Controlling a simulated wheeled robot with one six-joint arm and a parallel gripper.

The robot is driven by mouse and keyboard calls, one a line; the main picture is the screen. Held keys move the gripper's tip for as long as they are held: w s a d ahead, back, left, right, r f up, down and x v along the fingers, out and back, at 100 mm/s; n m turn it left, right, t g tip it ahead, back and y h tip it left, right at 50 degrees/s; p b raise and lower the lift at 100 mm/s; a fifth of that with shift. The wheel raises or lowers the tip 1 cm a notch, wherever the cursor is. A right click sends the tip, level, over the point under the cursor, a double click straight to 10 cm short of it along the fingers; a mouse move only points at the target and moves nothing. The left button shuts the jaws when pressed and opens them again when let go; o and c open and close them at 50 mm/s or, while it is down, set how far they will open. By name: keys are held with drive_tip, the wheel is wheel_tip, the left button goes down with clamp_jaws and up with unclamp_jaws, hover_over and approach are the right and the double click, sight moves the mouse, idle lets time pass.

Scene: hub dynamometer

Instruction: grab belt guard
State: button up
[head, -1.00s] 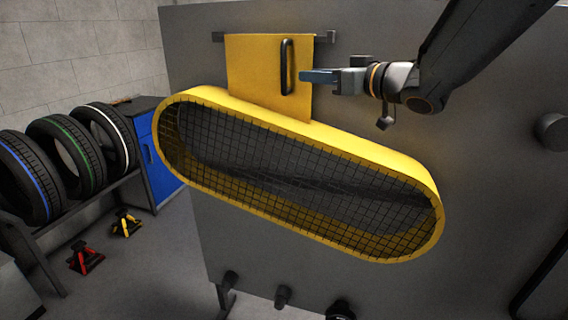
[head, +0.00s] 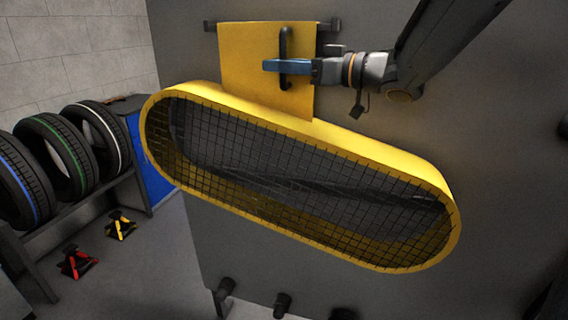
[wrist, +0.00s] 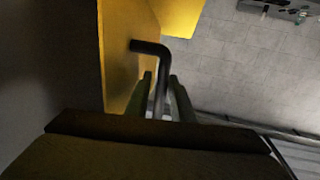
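The belt guard (head: 405,165) is a long yellow rounded frame with black mesh and a flat yellow plate (head: 245,70) above. It is on the front of a large grey panel. A black upright bar handle (head: 287,42) stands out from the plate. My gripper (head: 280,66) reaches in from the right across the handle's middle. In the wrist view the handle (wrist: 164,62) runs down between my two fingers (wrist: 163,100). The fingers look apart, with a small gap beside the bar. The handle's lower end there is hidden behind the gripper body.
The grey panel (head: 395,120) fills the space behind the guard, with dark knobs (head: 282,303) along its bottom. At the left, several tyres (head: 60,155) stand on a rack beside a blue cabinet (head: 150,180). A red stand (head: 77,262) and a yellow stand (head: 121,225) are on the floor.

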drive_tip(key=x, duration=0.3)
drive_tip(key=shift+a+p, duration=0.15)
drive_tip(key=shift+p, duration=0.25)
clamp_jaws()
drive_tip(key=shift+r, duration=0.15)
idle(0.9)
